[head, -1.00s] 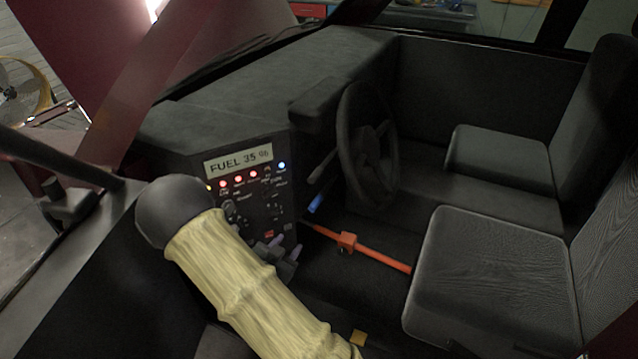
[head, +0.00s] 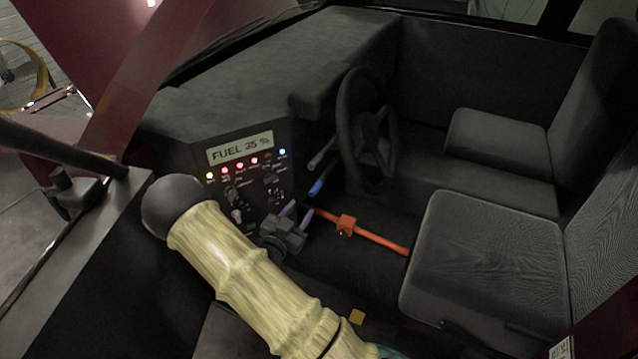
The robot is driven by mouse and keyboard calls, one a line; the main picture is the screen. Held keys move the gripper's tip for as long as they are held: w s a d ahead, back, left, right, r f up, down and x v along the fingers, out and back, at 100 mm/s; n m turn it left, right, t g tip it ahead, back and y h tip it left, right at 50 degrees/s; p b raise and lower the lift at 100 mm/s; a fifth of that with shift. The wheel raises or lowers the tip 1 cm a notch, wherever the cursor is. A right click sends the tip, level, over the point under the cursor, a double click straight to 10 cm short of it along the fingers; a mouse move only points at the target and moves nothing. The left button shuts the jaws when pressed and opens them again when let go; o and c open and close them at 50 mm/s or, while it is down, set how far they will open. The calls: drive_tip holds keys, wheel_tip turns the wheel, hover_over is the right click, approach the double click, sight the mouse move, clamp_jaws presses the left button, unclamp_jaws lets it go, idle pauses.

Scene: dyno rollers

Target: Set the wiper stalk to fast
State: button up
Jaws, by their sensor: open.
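Two stalks stand out to the left of the steering wheel (head: 368,130). One is a grey stalk (head: 322,154), and below it is a stalk with a blue end (head: 317,187). I cannot tell from any label which is the wiper stalk, or its setting. My gripper (head: 299,211) has purple fingers that are apart and empty. It is in front of the dashboard panel's right edge, below and left of the blue end, with no clear contact.
A dashboard panel (head: 243,180) shows "FUEL 35 %", lit lamps and several knobs left of my gripper. An orange bar (head: 378,240) with an orange block (head: 346,225) lies below right. Grey seats (head: 480,260) fill the right. The footwell floor is mostly open.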

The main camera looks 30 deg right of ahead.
sight(319, 184)
drive_tip(key=p+x, duration=0.1)
drive_tip(key=x, duration=1.2)
clamp_jaws()
